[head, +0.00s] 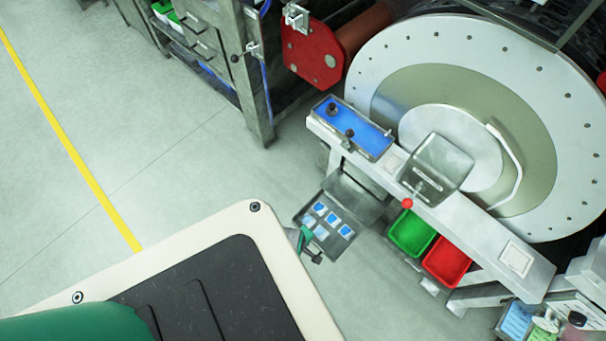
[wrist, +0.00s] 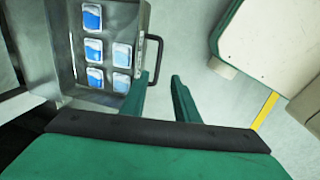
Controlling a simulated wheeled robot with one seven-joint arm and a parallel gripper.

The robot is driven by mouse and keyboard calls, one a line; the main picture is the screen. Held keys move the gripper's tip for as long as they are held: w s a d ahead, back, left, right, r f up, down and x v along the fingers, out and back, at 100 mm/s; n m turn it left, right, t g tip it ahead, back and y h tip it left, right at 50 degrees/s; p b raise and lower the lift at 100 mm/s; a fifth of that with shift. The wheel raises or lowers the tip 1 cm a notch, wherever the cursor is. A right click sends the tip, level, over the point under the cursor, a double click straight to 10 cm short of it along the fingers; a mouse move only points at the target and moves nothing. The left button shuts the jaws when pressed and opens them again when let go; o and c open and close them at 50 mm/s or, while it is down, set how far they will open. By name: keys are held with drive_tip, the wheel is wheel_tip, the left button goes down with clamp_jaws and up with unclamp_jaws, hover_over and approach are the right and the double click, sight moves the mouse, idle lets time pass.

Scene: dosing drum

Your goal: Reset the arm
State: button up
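The drawer holds several blue-and-white packets (wrist: 94,48). In the head view a small green part of my gripper (head: 304,238) shows beside the drawer (head: 303,217), mostly hidden by my own body.
A white bench (head: 468,232) carries a blue tray (head: 357,133) and a metal box (head: 437,168). Green (head: 411,233) and red (head: 447,261) bins sit below it. A large drum (head: 470,45) stands behind. The floor (head: 190,165) at left is clear.

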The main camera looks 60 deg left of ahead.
drive_tip(key=shift+s+d+r, duration=0.1)
drive_tip(key=shift+s+r, duration=0.1)
drive_tip(key=shift+r, duration=0.75)
drive_tip(key=shift+d, duration=0.1)
